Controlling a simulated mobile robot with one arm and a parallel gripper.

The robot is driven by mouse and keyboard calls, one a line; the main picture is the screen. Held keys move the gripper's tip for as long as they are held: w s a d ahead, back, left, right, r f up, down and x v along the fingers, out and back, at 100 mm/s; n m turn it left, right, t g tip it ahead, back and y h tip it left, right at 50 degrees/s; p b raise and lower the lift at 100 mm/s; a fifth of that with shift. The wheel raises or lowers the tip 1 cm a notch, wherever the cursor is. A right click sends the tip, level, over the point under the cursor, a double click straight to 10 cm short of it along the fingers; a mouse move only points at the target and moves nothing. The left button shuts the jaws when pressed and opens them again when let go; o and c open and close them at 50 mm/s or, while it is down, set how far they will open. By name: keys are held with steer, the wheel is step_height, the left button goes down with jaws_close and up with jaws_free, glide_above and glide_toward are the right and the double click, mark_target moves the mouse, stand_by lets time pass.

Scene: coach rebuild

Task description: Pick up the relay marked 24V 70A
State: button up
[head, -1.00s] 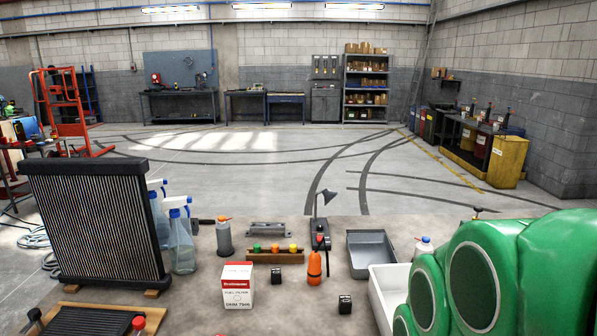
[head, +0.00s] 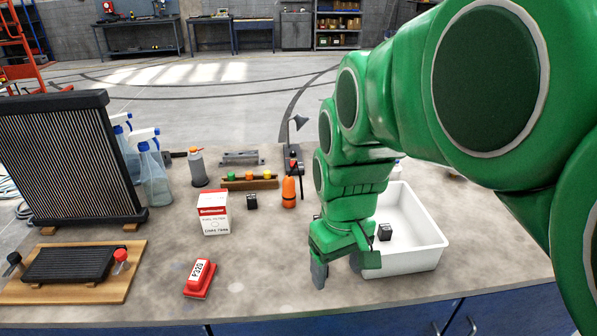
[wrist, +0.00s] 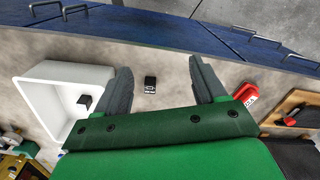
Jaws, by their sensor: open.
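My gripper (head: 338,272) hangs over the front of the bench beside the white tray, fingers apart and empty. In the wrist view its fingers (wrist: 160,74) stand either side of a small black relay (wrist: 150,84) on the bench, nearer the left finger. A pale mark shows on its top, too small to read. The gripper seems to hide this relay in the head view. A second black relay (head: 385,232) is inside the white tray (head: 405,262); it also shows in the wrist view (wrist: 84,103). A third dark block (head: 252,201) stands beside the filter box. No rating is legible.
The red-and-white filter box (head: 213,213), orange bottle (head: 289,192) and a wooden rack with coloured caps (head: 249,184) stand behind. A red block marked P320 (head: 199,279) lies front left. A radiator (head: 65,160) stands at left. Bare bench lies between block and gripper.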

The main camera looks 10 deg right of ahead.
steer(key=w+d+f+n+h, duration=0.1)
steer(key=w+f+n+h, duration=0.2)
steer(key=w, duration=0.6)
steer(key=w+f+n+h, duration=0.2)
steer(key=w+n+h, duration=0.2)
steer(key=w, duration=0.6)
steer(key=w+a+f+n+t+h, duration=0.1)
steer(key=w+a+f+n, duration=0.1)
steer(key=w+a+f+n+t+h, duration=0.1)
steer(key=w+f+n+h, duration=0.1)
steer(key=w, duration=0.1)
steer(key=w+a+f+n+t+h, duration=0.1)
steer(key=w+a+f+n+h, duration=0.1)
steer(key=w+f, duration=0.1)
steer(key=shift+a+t, duration=0.3)
steer(key=shift+a, duration=0.05)
steer(key=shift+w+a+f+n, duration=0.3)
steer(key=shift+f+n, duration=0.1)
steer(key=shift+n, duration=0.1)
steer(key=shift+w+a+f+x, duration=0.1)
steer(key=shift+f+x, duration=0.05)
steer(key=shift+x, duration=1.8)
steer(key=shift+w+a+f+x, duration=0.1)
steer(key=shift+f+x, duration=0.05)
steer(key=shift+x, duration=1.8)
steer(key=shift+a, duration=0.1)
jaws_close()
